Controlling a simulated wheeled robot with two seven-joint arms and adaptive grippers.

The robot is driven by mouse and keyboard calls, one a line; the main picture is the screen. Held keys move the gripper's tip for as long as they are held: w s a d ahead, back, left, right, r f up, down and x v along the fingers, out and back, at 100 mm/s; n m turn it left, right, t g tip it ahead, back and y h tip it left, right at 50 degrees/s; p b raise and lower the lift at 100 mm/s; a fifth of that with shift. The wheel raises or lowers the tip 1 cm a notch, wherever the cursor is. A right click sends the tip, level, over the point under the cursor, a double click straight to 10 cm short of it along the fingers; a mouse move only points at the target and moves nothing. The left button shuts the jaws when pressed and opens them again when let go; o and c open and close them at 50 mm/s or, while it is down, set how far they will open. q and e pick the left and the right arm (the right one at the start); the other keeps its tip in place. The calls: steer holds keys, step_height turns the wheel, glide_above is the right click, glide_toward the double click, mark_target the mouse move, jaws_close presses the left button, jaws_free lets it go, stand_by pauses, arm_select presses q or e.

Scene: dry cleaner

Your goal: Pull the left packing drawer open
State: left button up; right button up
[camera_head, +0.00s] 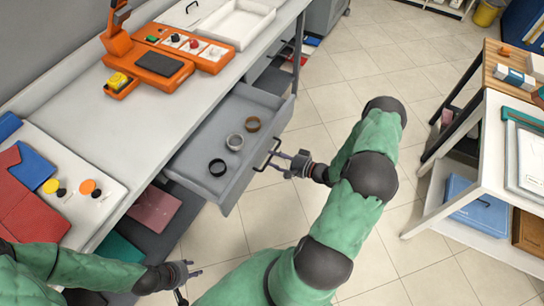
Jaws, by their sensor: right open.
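A grey drawer (206,145) stands pulled out from under the white counter, in the middle of the view. Its dark bar handle (267,155) is on the front panel.
The white counter (95,95) holds an orange device (160,63), a white tray (237,22) and red and blue folders (30,185). A pink item (154,209) lies below the counter. A white shelf unit (493,150) stands at the right. Tiled floor (325,90) is clear between.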

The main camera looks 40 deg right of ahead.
steer(key=v, duration=1)
stand_by(0.3)
